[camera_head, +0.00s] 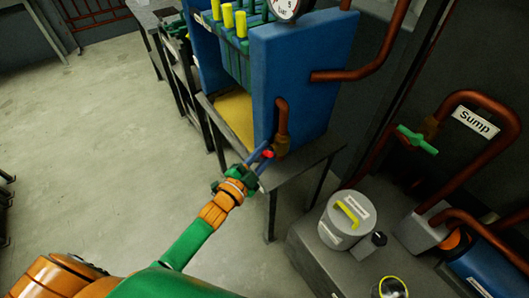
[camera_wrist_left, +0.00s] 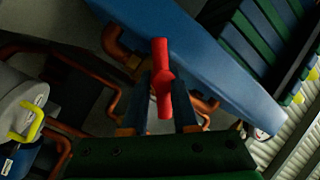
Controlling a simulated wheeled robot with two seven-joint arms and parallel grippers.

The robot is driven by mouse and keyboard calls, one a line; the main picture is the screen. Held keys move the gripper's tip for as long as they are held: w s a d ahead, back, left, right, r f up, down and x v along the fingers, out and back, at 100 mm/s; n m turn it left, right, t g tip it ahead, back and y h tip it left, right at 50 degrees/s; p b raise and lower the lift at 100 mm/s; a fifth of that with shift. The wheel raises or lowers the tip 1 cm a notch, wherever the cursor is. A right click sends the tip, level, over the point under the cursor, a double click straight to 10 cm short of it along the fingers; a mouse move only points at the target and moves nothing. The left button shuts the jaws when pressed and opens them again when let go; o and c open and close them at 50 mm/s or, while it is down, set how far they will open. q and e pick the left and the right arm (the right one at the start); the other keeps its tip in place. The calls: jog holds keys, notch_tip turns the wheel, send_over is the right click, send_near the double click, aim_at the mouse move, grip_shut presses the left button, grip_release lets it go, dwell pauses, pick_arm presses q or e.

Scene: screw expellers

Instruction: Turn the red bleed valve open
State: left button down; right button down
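The red bleed valve handle (camera_head: 268,154) is a small red lever by a copper pipe at the lower front corner of the blue press. In the left wrist view the red handle (camera_wrist_left: 161,80) is a long bar standing nearly upright in the picture. My left gripper (camera_head: 259,158) has its two blue fingers at the valve. In the left wrist view the fingers stand apart, one on each side of the red handle, with no clear contact visible. The valve's stem is mostly hidden behind the handle. My right gripper is in neither view.
The blue press (camera_head: 300,65) stands on a dark table (camera_head: 310,155). A green valve handle (camera_head: 417,140) sits on copper pipes by the Sump sign (camera_head: 475,122). A grey canister (camera_head: 345,222) stands at the lower right. Open floor (camera_head: 90,140) lies left.

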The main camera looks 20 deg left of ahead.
pick_arm(q)
jog(key=shift+r, duration=0.1)
jog(key=shift+r+n+p, duration=0.2)
jog(key=shift+n+p, duration=0.2)
jog(key=shift+p, duration=0.5)
jog(key=n+g+p, duration=0.1)
jog(key=n+p, duration=0.1)
jog(key=p, duration=0.1)
jog(key=shift+r+n+g, duration=0.15)
jog(key=shift+n+g, duration=0.15)
jog(key=shift+n, duration=0.1)
jog(key=n+g+p, duration=0.1)
jog(key=n+p, duration=0.1)
jog(key=shift+w+a+p, duration=0.1)
jog(key=shift+p, duration=0.2)
jog(key=shift+n+g+h+p, duration=0.4)
jog(key=shift+n+g+h, duration=0.25)
jog(key=shift+n, duration=0.55)
